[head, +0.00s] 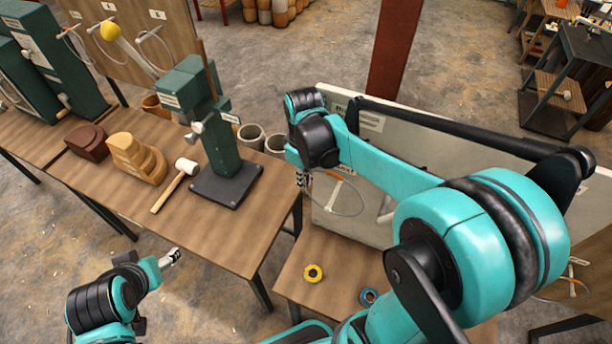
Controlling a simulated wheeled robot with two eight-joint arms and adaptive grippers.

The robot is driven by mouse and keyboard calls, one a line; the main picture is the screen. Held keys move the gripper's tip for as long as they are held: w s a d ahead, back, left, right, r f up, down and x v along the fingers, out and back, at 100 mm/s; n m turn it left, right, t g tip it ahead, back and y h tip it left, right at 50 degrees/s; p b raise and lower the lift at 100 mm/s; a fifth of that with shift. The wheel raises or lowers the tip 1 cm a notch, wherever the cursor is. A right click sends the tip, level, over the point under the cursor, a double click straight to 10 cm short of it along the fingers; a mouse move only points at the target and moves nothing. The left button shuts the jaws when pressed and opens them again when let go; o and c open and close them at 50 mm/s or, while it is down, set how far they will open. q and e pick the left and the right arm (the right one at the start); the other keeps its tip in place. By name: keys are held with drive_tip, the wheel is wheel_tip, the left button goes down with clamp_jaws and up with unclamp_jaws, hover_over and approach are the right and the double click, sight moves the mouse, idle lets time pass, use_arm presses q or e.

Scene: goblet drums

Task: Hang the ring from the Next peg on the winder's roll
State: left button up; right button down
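A thin grey ring (344,212) hangs against the pale peg board (400,148), at the board's left part. My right gripper (302,181) points down at the ring's left edge, in front of the board. I cannot tell whether its fingers touch or grip the ring. A green winder-like machine (222,150) stands on the wooden table, with a small grey roll-like part (197,129) on its left side. My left gripper (173,257) is low at the left, away from the ring, with nothing visible in it.
A white-headed mallet (174,186) and wooden blocks (137,158) lie on the left table (225,232). Another board (125,45) with rings stands behind at left. A gap separates the two tables.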

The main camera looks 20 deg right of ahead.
drive_tip(key=s+a+r+p, duration=0.6)
drive_tip(key=s+a+p, duration=0.1)
drive_tip(key=s+a, duration=0.4)
drive_tip(key=shift+s+a+p, duration=0.2)
drive_tip(key=shift+a+p, duration=0.1)
drive_tip(key=shift+a, duration=0.5)
idle(0.3)
drive_tip(key=shift+d, duration=0.1)
idle(1.2)
